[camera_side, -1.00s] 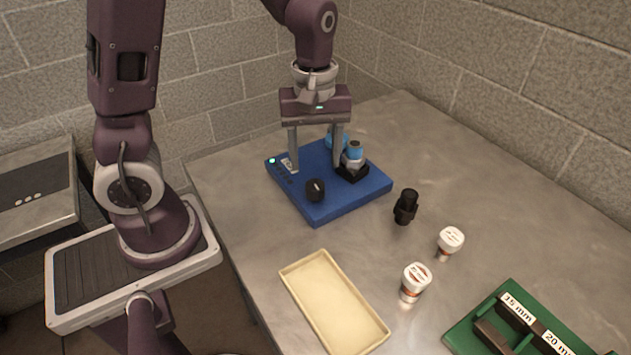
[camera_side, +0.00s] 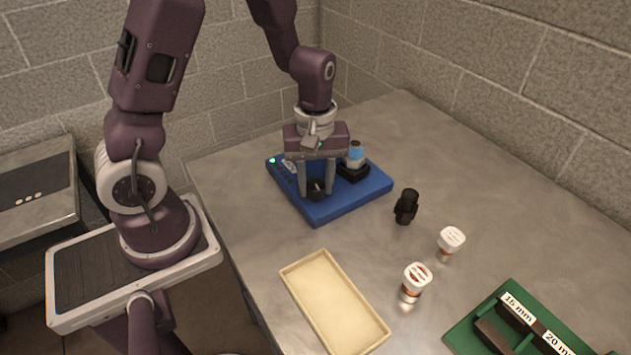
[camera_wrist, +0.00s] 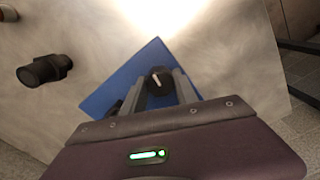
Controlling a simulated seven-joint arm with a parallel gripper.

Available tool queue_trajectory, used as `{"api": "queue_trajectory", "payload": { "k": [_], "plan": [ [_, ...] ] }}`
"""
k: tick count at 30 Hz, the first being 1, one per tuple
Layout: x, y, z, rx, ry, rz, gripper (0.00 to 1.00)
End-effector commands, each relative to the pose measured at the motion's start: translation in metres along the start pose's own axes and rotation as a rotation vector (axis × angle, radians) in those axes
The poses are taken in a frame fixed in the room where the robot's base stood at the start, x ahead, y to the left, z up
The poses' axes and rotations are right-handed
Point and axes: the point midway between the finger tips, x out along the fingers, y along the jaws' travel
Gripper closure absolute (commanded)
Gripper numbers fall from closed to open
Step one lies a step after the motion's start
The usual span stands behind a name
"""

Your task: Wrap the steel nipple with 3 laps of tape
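A blue bench unit (camera_side: 345,205) with a small green light stands on the metal table. A black knob (camera_side: 317,190) sits on its front; in the wrist view the knob (camera_wrist: 160,82) has a white pointer mark. My gripper (camera_side: 316,194) points down with its fingers on both sides of the knob, seemingly closed on it. An upright grey and blue cylindrical part (camera_side: 355,155) stands in a black block (camera_side: 353,172) on the unit, right of my gripper. I cannot tell whether it is the steel nipple or how much tape it carries. My gripper hides the unit's back.
A black fitting (camera_side: 406,206) stands right of the unit. Two white-capped jars (camera_side: 415,280) (camera_side: 450,240) stand nearer the front. A shallow cream tray (camera_side: 333,306) and a green rack (camera_side: 470,335) with labelled slots lie in front. The table's right side is clear.

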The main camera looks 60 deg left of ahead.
Motion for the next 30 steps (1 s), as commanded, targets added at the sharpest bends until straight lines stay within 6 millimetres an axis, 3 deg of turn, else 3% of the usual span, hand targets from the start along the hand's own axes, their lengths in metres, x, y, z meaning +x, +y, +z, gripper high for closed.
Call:
{"api": "queue_trajectory", "payload": {
  "k": [11, 30],
  "plan": [
    [-0.0004, 0.0002, 0.0002, 0.071, 0.000, 0.001, 1.00],
    [-0.0006, -0.0002, 0.0000, 0.570, 0.000, 0.001, 1.00]
  ]
}}
